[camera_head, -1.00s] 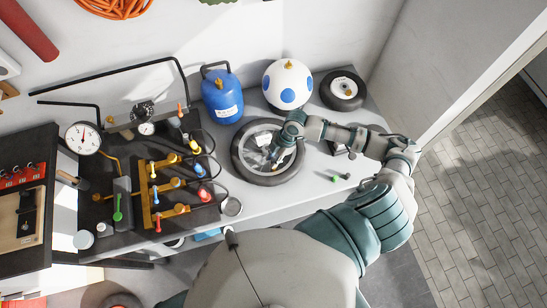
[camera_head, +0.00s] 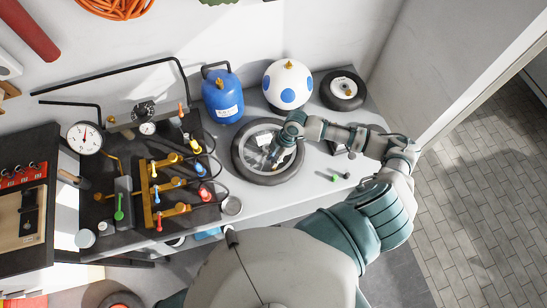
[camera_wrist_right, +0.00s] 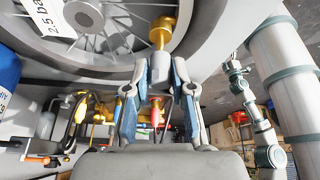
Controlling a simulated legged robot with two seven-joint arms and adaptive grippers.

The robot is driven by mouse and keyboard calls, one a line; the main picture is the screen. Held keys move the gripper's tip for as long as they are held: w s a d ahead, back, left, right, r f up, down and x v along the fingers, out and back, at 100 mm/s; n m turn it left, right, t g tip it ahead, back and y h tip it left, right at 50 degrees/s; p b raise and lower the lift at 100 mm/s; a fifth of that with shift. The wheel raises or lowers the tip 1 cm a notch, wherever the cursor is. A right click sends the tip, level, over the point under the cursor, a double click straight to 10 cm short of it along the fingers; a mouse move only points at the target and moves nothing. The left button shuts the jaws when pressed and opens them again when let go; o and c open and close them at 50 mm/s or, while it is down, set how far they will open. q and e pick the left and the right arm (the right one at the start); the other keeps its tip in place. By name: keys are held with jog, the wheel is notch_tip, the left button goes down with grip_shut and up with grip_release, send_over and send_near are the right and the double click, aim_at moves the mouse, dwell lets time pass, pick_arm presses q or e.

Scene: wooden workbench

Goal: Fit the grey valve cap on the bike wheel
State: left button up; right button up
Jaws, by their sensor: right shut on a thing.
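The bike wheel (camera_head: 240,165) lies on the grey bench with its black tyre outward and spokes inside. My right gripper (camera_head: 271,164) reaches down over its inside near the lower part of the rim. In the right wrist view, my right gripper (camera_wrist_right: 158,95) is shut on the grey valve cap (camera_wrist_right: 160,70). The cap lines up with the brass valve stem (camera_wrist_right: 162,32) of the wheel, and its end meets or overlaps the stem's lower end. I cannot tell how far the cap sits on it. In the head view the cap is hidden by the gripper. My left gripper is not in view.
A blue gas bottle (camera_head: 222,98), a white ball with blue dots (camera_head: 287,84) and a small wheel (camera_head: 342,91) stand behind the wheel. A manifold board with gauges (camera_head: 150,180) is at left. Small green and black pieces (camera_head: 339,178) lie at right.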

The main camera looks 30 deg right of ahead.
jog(key=shift+f, duration=1.3)
dwell(1.5)
jog(key=o, duration=1.3)
notch_tip(320, 180, up, 4)
jog(key=p, duration=0.3)
jog(key=shift+f, duration=0.15)
jog(key=shift+r+p, duration=0.6)
jog(key=shift+r, duration=2.05)
